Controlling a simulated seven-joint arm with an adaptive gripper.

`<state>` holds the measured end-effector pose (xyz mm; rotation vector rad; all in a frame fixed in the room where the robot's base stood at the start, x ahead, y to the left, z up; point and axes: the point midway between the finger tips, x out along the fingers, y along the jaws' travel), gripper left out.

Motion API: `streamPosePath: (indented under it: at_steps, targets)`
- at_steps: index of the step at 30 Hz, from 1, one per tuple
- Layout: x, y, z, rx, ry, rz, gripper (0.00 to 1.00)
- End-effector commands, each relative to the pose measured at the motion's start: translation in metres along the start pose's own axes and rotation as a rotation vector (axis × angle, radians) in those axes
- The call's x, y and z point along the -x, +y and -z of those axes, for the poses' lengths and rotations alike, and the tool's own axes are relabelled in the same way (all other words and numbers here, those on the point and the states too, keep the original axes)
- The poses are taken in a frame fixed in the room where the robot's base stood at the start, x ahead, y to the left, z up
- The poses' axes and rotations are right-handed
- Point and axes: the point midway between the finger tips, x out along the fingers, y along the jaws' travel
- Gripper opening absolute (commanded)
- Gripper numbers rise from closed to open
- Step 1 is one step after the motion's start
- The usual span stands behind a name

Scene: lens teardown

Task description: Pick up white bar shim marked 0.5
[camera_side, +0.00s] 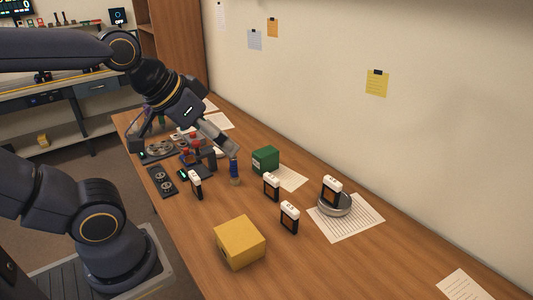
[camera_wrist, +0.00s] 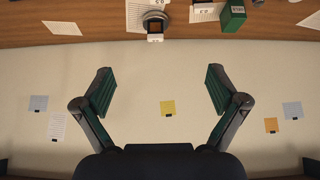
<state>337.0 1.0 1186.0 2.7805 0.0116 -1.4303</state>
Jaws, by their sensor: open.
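In the side view one is at the left (camera_side: 195,185), one in the middle (camera_side: 271,186), one nearer the front (camera_side: 289,218), and one at the right (camera_side: 331,189) on or against a round silver dish (camera_side: 338,209). Their markings are too small to read there. The wrist view shows the shim at the dish (camera_wrist: 154,29) and a marked white top (camera_wrist: 201,3) cut by the upper edge, possibly reading 0.5. My gripper (camera_side: 224,155) is open and empty, its fingers (camera_wrist: 159,85) wide apart, away from these shims.
A green box (camera_side: 265,160) and a blue cylinder (camera_side: 235,170) stand near my gripper. A yellow box (camera_side: 240,242) is at the front. Dark parts trays (camera_side: 162,181) and clutter lie at the left. The wall (camera_side: 430,110) borders the table; its right part is mostly clear.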

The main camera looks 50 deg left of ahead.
Motion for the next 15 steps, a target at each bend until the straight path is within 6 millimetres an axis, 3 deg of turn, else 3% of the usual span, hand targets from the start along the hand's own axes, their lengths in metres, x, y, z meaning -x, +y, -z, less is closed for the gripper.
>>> streamPosePath:
  at_steps: [3, 7, 11, 15]
  targets:
    - [-0.027, -0.001, 0.034, 0.019, 0.042, -0.006, 0.96]
    - [-0.074, -0.001, 0.058, 0.033, 0.033, -0.009, 0.96]
    - [-0.132, -0.001, 0.061, 0.037, -0.024, -0.002, 0.96]
    - [-0.181, -0.001, 0.043, 0.029, -0.117, 0.011, 0.96]
